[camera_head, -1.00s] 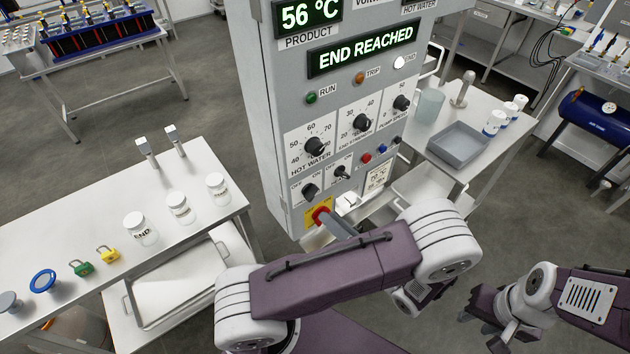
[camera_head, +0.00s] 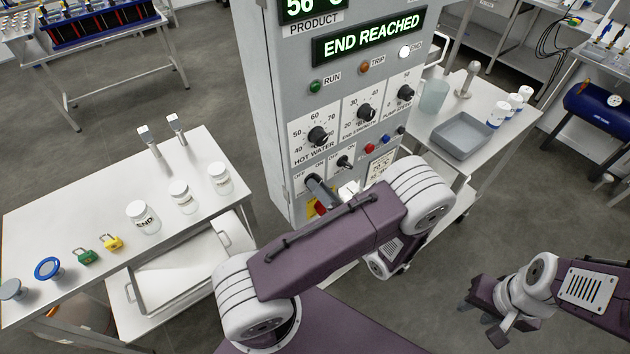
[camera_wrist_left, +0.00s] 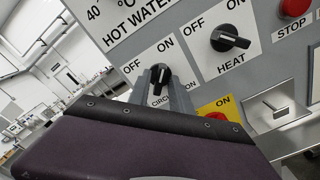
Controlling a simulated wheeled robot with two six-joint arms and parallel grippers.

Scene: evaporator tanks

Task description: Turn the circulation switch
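The circulation switch (camera_wrist_left: 157,78) is a black knob on the grey panel, between OFF and ON marks; its label is partly covered in the left wrist view. My left gripper (camera_wrist_left: 160,88) is at this switch, with grey fingers on either side of the knob and apparently open. I cannot tell whether they touch it. My right gripper (camera_head: 481,320) is open and empty over the floor.
A red knob on a yellow plate (camera_head: 319,208) sits just below my left gripper. Red (camera_head: 370,148) and blue buttons are to the right. A steel table (camera_head: 75,200) with jars and padlocks stands left; a side table with a grey tray (camera_head: 463,135) stands right.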

